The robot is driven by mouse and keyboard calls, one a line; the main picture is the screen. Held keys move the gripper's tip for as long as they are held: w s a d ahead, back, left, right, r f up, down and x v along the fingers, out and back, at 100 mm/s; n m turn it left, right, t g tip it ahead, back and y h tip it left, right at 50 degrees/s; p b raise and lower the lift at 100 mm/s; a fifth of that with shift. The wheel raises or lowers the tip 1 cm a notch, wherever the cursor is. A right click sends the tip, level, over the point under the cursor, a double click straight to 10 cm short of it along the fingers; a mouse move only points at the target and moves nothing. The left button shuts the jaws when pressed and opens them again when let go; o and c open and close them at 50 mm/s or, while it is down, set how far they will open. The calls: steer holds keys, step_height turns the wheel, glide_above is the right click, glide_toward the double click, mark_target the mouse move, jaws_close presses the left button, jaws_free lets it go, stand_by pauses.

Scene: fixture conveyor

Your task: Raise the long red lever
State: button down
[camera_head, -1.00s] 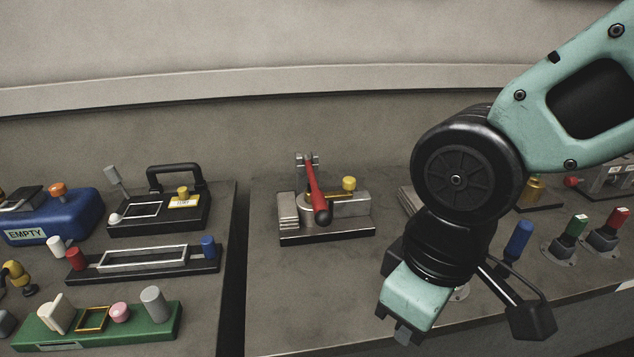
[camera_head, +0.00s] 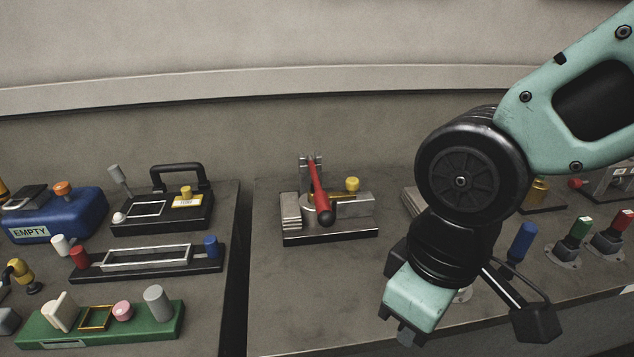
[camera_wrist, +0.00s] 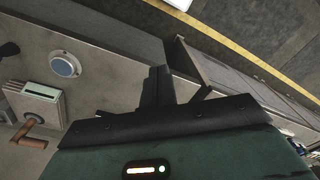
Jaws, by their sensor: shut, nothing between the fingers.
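The long red lever (camera_head: 317,180) is on a grey metal fixture (camera_head: 345,236) in the middle of the head view. Its black knob end points toward me and sits low, over the front of the fixture. My gripper (camera_head: 404,336) is to the right of the lever and nearer to me, apart from it, pointing down near the front edge of the table. In the wrist view my gripper (camera_wrist: 160,88) is shut and empty, and the lever does not show there.
A yellow knob (camera_head: 352,184) stands right beside the lever. Left of a gap are a green base (camera_head: 105,328) and a blue box (camera_head: 75,215). Table in front of the lever is clear.

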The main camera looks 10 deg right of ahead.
steer(key=c, duration=1.7)
jaws_free()
steer(key=shift+w+r, duration=0.1)
steer(key=o, duration=0.6)
steer(key=shift+m, duration=0.5)
steer(key=w+r, duration=0.1)
steer(key=w+a+r+p, duration=0.1)
steer(key=w, duration=0.1)
steer(key=w+a+r+p, duration=0.1)
steer(key=shift+w+r, duration=0.1)
steer(key=shift+w, duration=0.05)
step_height(320, 180, up, 8)
steer(key=m+y+p, duration=0.2)
steer(key=m+p, duration=0.5)
steer(key=p, duration=0.2)
glide_above(325, 200)
steer(key=d, duration=0.3)
steer(key=shift+n, duration=0.3)
steer(key=p+x, duration=0.1)
steer(key=x, duration=0.4)
steer(key=p+x, duration=0.2)
steer(key=x, duration=0.4)
steer(key=p+x, duration=0.2)
steer(key=x, duration=0.4)
steer(key=shift+d, duration=0.4)
